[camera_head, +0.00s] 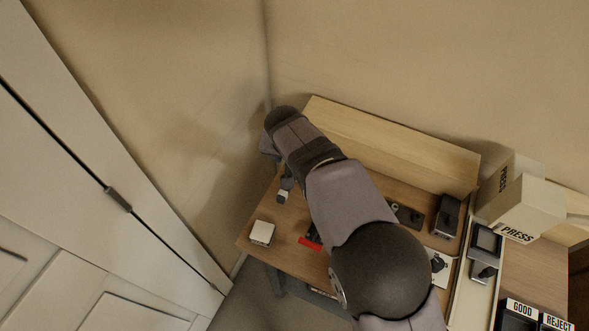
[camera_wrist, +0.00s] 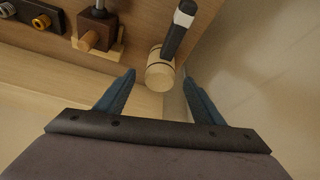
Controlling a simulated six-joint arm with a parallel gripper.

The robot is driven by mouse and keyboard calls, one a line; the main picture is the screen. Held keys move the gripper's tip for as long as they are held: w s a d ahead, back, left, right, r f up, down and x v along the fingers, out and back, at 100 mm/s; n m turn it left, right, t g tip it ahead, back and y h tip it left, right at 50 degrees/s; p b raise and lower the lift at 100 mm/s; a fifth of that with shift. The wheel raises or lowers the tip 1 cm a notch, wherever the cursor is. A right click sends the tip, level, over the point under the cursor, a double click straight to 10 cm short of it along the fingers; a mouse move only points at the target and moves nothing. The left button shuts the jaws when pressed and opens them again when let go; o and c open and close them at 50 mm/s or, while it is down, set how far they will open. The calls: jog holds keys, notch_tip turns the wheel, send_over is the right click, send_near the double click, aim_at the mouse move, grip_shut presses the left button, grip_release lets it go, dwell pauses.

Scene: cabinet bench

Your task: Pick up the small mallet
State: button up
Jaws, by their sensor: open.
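The small mallet has a pale wooden head (camera_wrist: 160,73) and a black handle (camera_wrist: 176,40) with a white end cap, seen in the wrist view. It lies near the bench edge, handle pointing away from my gripper. My gripper (camera_wrist: 159,76) is open and empty; its two blue fingers appear on either side of the mallet head in the picture. I cannot tell how far they are above it. In the head view, a dark piece with a whitish end (camera_head: 283,196), probably the mallet handle, shows beside my arm; my arm hides the rest.
Left of the mallet in the wrist view stand a dark block with a metal post (camera_wrist: 96,30) on a wooden base and a black part with brass knobs (camera_wrist: 40,16). In the head view, a white box (camera_head: 262,233) sits on the bench (camera_head: 285,222). A wooden backboard (camera_head: 400,140) rises behind.

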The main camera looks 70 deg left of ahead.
jog(key=shift+d+p+x, duration=0.1)
jog(key=shift+p+x, duration=0.55)
jog(key=shift+x, duration=0.65)
jog(key=shift+d+p+x, duration=0.15)
jog(key=shift+p+x, duration=0.45)
jog(key=shift+x, duration=0.7)
jog(key=shift+s, duration=0.15)
jog(key=c, duration=1.2)
